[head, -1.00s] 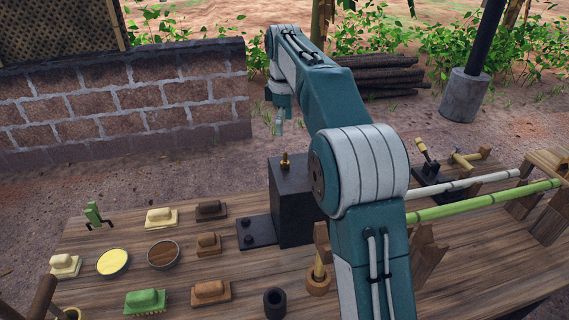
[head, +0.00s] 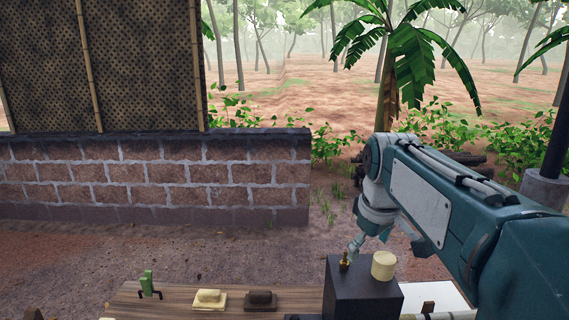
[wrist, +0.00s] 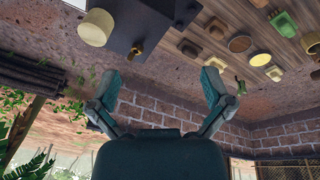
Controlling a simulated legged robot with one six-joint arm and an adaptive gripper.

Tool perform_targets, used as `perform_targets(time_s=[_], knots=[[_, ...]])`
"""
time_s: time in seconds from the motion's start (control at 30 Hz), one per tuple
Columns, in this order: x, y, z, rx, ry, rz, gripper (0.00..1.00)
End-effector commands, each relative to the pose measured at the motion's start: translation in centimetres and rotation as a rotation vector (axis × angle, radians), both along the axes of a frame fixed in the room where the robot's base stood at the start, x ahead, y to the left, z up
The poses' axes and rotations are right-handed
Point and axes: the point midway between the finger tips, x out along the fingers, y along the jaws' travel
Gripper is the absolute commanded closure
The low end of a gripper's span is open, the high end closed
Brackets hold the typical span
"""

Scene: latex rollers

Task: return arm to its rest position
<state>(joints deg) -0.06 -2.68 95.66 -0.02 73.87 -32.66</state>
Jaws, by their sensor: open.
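My arm (head: 440,205) is teal and grey and reaches in from the right of the head view, bent downward at its far end. My gripper (head: 357,243) hangs near the dark block (head: 352,295), close to the brass fitting (head: 344,259) on its top; contact cannot be told there. In the wrist view my gripper (wrist: 160,88) has its two fingers spread wide with nothing between them. The dark block also shows there (wrist: 140,22), beyond the fingertips, with the brass fitting (wrist: 137,48) and a cream cylinder (wrist: 95,27).
The wooden table (head: 180,303) holds a green item (head: 148,284), a cream brush (head: 208,299) and a dark brush (head: 261,299). Several brushes and bowls show in the wrist view. A brick wall (head: 150,180) stands behind. Open ground lies between wall and table.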

Motion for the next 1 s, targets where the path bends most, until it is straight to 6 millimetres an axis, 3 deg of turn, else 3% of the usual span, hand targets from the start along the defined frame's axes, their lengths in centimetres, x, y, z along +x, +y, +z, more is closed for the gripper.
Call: perform_targets(time_s=[0.03,0.27,0.5,0.6,0.8,1.0], knots=[[-1.9,0.0,-0.1,0.009,-0.023,-0.039,0.00],[-8.9,0.0,-2.2,0.068,-0.113,-0.229,0.00],[-15.7,0.0,-6.5,0.145,-0.205,-0.418,0.00],[-17.8,0.0,-8.3,0.173,-0.233,-0.479,0.00],[-19.4,0.0,-10.1,0.202,-0.256,-0.537,0.00],[-19.4,0.0,-10.1,0.203,-0.256,-0.538,0.00]])
